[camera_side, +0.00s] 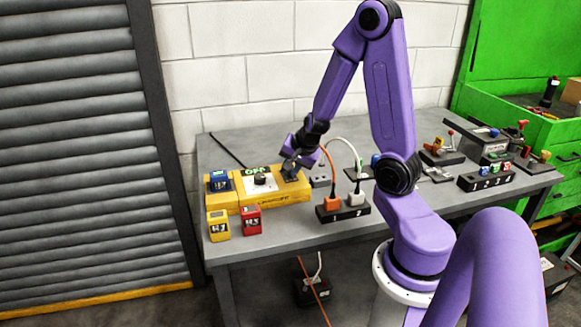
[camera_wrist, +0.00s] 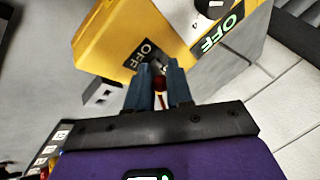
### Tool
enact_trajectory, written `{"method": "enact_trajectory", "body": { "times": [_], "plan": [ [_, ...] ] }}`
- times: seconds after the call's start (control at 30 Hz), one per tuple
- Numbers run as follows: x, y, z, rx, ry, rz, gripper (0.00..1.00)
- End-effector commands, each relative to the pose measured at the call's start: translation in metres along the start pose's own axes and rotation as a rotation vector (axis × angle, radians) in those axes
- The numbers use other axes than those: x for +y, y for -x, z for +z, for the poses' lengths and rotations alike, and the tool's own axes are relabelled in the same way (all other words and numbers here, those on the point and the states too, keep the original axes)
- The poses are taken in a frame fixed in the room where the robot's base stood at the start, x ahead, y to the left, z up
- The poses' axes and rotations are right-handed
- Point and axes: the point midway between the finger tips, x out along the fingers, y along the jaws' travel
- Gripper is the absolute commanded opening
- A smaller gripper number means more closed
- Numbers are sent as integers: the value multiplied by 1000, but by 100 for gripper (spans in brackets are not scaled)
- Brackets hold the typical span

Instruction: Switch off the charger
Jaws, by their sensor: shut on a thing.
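The charger (camera_side: 272,198) is a yellow box on the grey table, with a knob (camera_side: 262,180) in its middle and a green-lettered panel (camera_side: 256,170) behind. In the wrist view the charger (camera_wrist: 105,40) carries a green OFF sign (camera_wrist: 221,34) and a black OFF label (camera_wrist: 139,56) beside a small switch lever with a red part (camera_wrist: 160,83). My gripper (camera_side: 291,168) is at the charger's right end. In the wrist view my gripper (camera_wrist: 160,85) has both fingers close around the lever, shut on it. The fingers partly hide the lever.
A blue battery (camera_side: 220,182) sits in the charger's left end. A yellow battery (camera_side: 218,223) and a red battery (camera_side: 251,220) stand in front. A power strip (camera_side: 343,211) with orange and white plugs is to the right. More switch gear (camera_side: 484,178) stands farther right.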

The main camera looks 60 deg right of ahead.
Motion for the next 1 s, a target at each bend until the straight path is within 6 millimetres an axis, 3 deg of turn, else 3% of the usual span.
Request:
{"method": "enact_trajectory", "body": {
  "times": [0.57,0.6,0.63,0.67,1.0],
  "plan": [
    [3,0,0,8,0,0,0],
    [3,0,1,7,0,1,30],
    [3,0,1,7,0,1,40],
    [3,0,1,7,0,0,44],
    [3,0,1,2,-2,5,44]
  ]
}}
